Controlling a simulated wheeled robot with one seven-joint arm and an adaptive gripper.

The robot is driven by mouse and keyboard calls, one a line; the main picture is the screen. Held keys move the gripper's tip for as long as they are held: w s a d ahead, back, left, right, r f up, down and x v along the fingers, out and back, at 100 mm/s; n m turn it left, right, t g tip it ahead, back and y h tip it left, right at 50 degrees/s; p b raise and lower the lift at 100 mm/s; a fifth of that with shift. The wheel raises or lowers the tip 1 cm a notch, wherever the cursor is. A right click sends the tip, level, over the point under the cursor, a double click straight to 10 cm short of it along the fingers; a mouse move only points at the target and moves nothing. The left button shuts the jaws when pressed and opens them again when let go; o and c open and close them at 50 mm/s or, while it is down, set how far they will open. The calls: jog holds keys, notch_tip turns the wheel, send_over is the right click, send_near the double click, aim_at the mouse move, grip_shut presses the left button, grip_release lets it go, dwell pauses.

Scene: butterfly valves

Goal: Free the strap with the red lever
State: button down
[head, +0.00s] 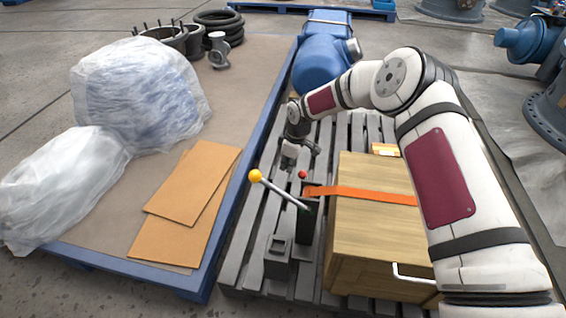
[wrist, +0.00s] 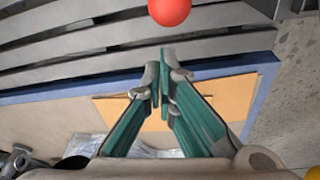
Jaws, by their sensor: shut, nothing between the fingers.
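The red lever's ball knob (head: 302,174) shows at the top of a dark ratchet post beside the wooden crate; its shaft is mostly hidden in the head view. In the wrist view the red knob (wrist: 169,11) is at the top edge, beyond my fingertips and apart from them. The orange strap (head: 360,194) runs from the post across the crate's top, flat and straight. My gripper (head: 290,157) hangs just above and behind the red knob. In the wrist view my gripper's green-sided fingers (wrist: 163,72) are closed together with nothing between them.
A yellow-knobbed lever (head: 255,176) slants up left from the post; its knob also shows in the wrist view's lower right corner (wrist: 262,161). The wooden crate (head: 372,250) stands on a grey slatted pallet (head: 238,262). A blue-edged platform (head: 185,282) at left holds cardboard sheets (head: 190,190) and wrapped bundles.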

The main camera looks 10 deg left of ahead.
jog(key=shift+s+d+r, duration=0.1)
jog(key=shift+s+d, duration=0.25)
jog(key=shift+d, duration=0.45)
jog(key=shift+d+r, duration=0.1)
jog(key=shift+d, duration=0.05)
jog(key=shift+d+r+y, duration=0.15)
jog(key=shift+d+y, duration=0.05)
jog(key=shift+y, duration=0.1)
jog(key=shift+d+r, duration=0.1)
jog(key=shift+d, duration=0.2)
jog(key=d+y, duration=0.2)
jog(key=shift+d+r+y, duration=0.35)
jog(key=shift+y, duration=0.05)
jog(key=shift+s+d+r+y+b, duration=0.1)
jog(key=shift+d+y+b, duration=0.75)
jog(key=shift+d, duration=0.6)
jog(key=shift+s+d+r+y+b, duration=0.1)
jog(key=shift+d+y+b, duration=0.5)
jog(key=shift+d+y, duration=0.65)
jog(key=shift+d+f, duration=0.1)
jog(key=shift+d, duration=0.2)
